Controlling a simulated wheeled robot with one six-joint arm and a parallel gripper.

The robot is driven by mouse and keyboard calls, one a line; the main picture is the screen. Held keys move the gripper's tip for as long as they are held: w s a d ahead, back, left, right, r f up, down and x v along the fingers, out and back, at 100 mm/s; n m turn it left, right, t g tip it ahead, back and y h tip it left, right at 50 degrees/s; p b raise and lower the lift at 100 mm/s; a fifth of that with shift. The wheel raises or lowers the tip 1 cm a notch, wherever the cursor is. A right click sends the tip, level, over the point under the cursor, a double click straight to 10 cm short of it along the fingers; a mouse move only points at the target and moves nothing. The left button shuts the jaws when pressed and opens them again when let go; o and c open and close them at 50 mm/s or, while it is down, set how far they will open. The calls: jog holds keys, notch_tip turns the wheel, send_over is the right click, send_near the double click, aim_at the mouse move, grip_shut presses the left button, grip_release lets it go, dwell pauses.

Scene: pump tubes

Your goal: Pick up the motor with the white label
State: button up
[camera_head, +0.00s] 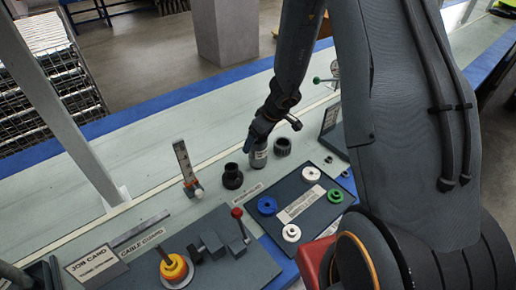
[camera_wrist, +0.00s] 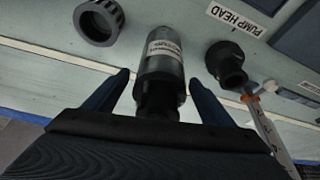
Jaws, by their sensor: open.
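The motor with the white label (camera_wrist: 162,62) is a grey metal cylinder with a black end. It stands between the two spread fingers of my gripper (camera_wrist: 157,95) in the wrist view, with a gap on each side. In the head view the motor (camera_head: 259,158) shows on the bench just below my gripper (camera_head: 258,140), its upper part hidden by the gripper. My gripper is open and holds nothing.
A black ring-shaped part (camera_head: 282,146) stands right of the motor, and a black stepped part (camera_head: 232,176) stands left. A dark tray (camera_head: 280,195) with green, blue and white discs lies in front. A small upright gauge (camera_head: 186,165) stands further left. Bench behind is clear.

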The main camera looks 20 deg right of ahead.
jog(key=c, duration=2)
jog(key=shift+w+r, duration=0.15)
grip_shut()
